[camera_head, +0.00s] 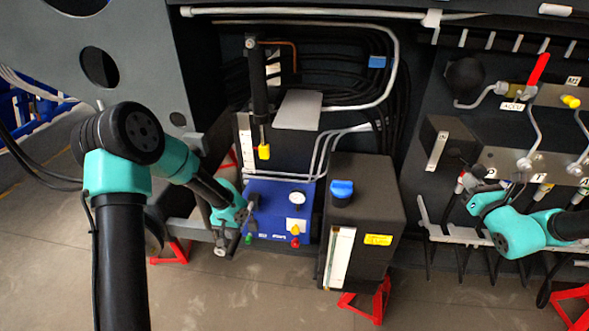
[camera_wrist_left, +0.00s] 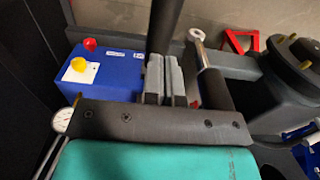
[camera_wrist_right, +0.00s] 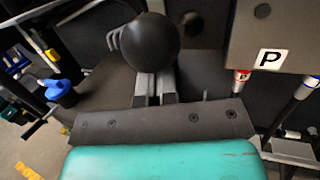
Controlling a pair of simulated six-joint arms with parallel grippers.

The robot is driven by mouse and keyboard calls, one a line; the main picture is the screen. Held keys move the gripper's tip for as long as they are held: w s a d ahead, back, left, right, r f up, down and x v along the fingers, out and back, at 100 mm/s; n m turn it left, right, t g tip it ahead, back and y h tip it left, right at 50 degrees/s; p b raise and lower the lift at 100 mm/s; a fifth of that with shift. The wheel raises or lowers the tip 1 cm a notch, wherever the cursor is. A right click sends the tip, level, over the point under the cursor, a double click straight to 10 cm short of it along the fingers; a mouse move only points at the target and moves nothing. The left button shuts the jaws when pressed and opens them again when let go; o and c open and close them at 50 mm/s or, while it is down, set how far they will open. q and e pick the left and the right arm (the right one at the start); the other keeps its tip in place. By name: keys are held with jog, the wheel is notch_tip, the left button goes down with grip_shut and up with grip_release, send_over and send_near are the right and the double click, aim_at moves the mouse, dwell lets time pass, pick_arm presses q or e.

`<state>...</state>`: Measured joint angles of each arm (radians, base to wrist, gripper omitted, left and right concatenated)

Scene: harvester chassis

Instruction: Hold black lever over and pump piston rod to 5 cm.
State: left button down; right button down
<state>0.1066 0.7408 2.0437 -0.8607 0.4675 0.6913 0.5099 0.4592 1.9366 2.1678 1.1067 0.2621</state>
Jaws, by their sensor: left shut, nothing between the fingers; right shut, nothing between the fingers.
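A black upright bar (camera_head: 259,90) with a yellow lower end, perhaps the black lever, stands above the blue box (camera_head: 262,220). My left gripper (camera_head: 252,200) is shut and empty in front of the box's left side. In the left wrist view a dark bar (camera_wrist_left: 165,25) rises just beyond its fingertips (camera_wrist_left: 165,58); I cannot tell whether they touch. A silver piston rod (camera_wrist_left: 202,50) with an eye end comes out of a black cylinder (camera_wrist_left: 216,92) to the right of the fingers. My right gripper (camera_head: 467,184) is shut and empty before the valve panel, its tips (camera_wrist_right: 154,80) below a black ball (camera_wrist_right: 150,42).
The blue box carries a gauge (camera_head: 297,197) and yellow, red and green knobs. A dark tank (camera_head: 370,215) with a blue cap (camera_head: 341,189) stands between the arms. A red-handled valve (camera_head: 538,70), hoses and a metal plate (camera_head: 520,165) are at right. The floor in front is open.

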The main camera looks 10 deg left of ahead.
pick_arm(q)
jog(key=shift+r, duration=0.45)
pick_arm(e)
notch_tip(320, 180, down, 8)
jog(key=shift+r, duration=0.25)
dwell(0.4)
jog(key=shift+s, duration=0.1)
jog(key=v, duration=1.1)
jog(key=shift+s+d, duration=0.2)
jog(key=shift+s, duration=0.15)
pick_arm(q)
jog(key=shift+r, duration=0.15)
dwell(0.7)
